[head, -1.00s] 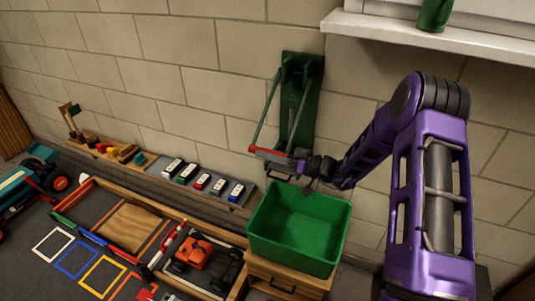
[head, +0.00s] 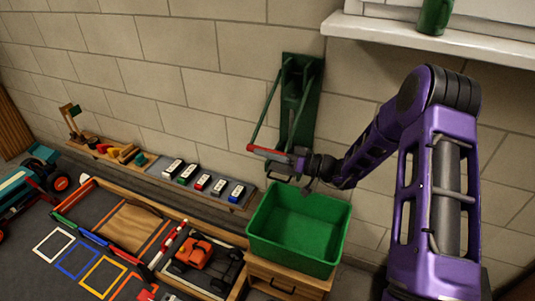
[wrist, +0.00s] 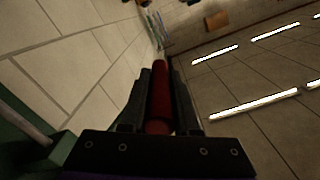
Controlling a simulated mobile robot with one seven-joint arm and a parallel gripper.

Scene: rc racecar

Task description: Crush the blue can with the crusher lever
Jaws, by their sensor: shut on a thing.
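The green can crusher (head: 297,105) is mounted on the block wall, with two long green arms reaching down to a red lever handle (head: 266,151). My gripper (head: 293,163) is at the right end of the handle, low in front of the crusher. In the wrist view, the red handle (wrist: 159,90) lies lengthwise between the two dark fingers of my gripper (wrist: 157,100), which are shut on it. I cannot make out a blue can in either view.
A green bin (head: 300,228) stands open and empty-looking on a wooden cabinet (head: 285,278) below my gripper. A windowsill (head: 440,40) holds a green can (head: 435,16). A ledge (head: 150,175) with toy cars runs along the wall at left.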

